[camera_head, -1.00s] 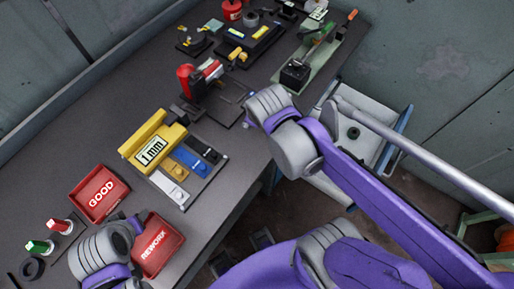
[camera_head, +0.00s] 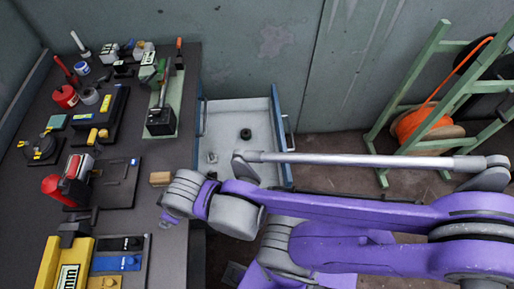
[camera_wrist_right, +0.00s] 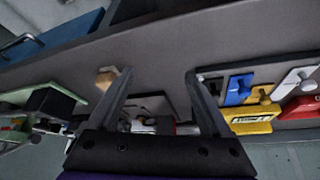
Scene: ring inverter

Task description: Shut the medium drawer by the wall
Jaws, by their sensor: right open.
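The open drawer (camera_head: 232,118) is pulled out from the right side of the bench, close to the back wall. It has a pale grey floor and blue sides, with a handle (camera_head: 290,137) on its right front. A black ring-like part and small grey parts lie inside. My right arm crosses the drawer's near end and hides part of it. My right gripper (camera_wrist_right: 158,76) is open and empty above the bench in the wrist view. In the head view its fingers are mostly hidden near the bench's right edge. My left gripper is out of view.
The dark bench (camera_head: 130,215) holds a small wooden block (camera_head: 160,179), a red device (camera_head: 62,187), a green fixture (camera_head: 162,110) and a yellow gauge (camera_head: 48,262). A green rack with an orange spool (camera_head: 420,130) stands right. Floor (camera_head: 330,150) between drawer and rack is clear.

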